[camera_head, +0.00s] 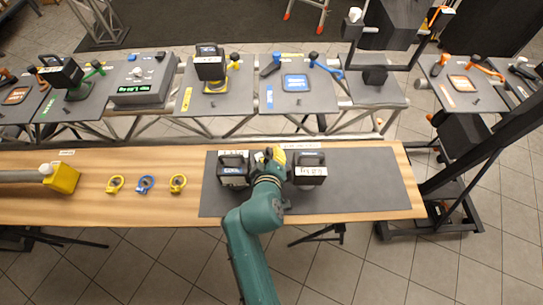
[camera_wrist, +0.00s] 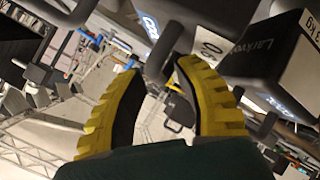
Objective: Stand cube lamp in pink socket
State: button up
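Two black cube lamps with top handles and white label strips stand on the dark mat in the head view, a left one (camera_head: 234,172) and a right one (camera_head: 310,172). My gripper (camera_head: 272,156) is between them. In the wrist view its yellow-padded fingers (camera_wrist: 163,75) are apart, with a dark handle-like bar near and beyond the tips; I cannot tell whether it touches. A black lamp body with a white panel (camera_wrist: 275,60) is at the upper right there. I cannot make out a pink socket; a blue-marked socket plate (camera_head: 295,82) and an orange-marked one (camera_head: 462,84) show.
Cube lamps sit at the green (camera_head: 62,74) and yellow (camera_head: 210,64) stations on the truss. A black stand (camera_head: 480,130) rises at right. The mat's right part is clear.

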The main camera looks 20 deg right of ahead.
jog(key=shift+r, duration=0.1)
jog(key=shift+s+a+r, duration=0.1)
jog(key=shift+s+r, duration=0.05)
jog(key=p+v, duration=0.2)
jog(key=v, duration=1)
notch_tip(320, 180, up, 24)
jog(key=w+m+t+y, duration=0.2)
jog(key=w+m+t, duration=0.1)
jog(key=m+t, duration=0.3)
jog(key=s+r+t+y, duration=0.1)
jog(key=s+r+t, duration=0.1)
jog(key=r, duration=0.5)
jog(key=s+r+t+y, duration=0.1)
jog(key=s+r+t, duration=0.2)
jog(key=r, duration=0.4)
jog(key=shift+s+a, duration=0.35)
jog(key=shift+a, duration=0.1)
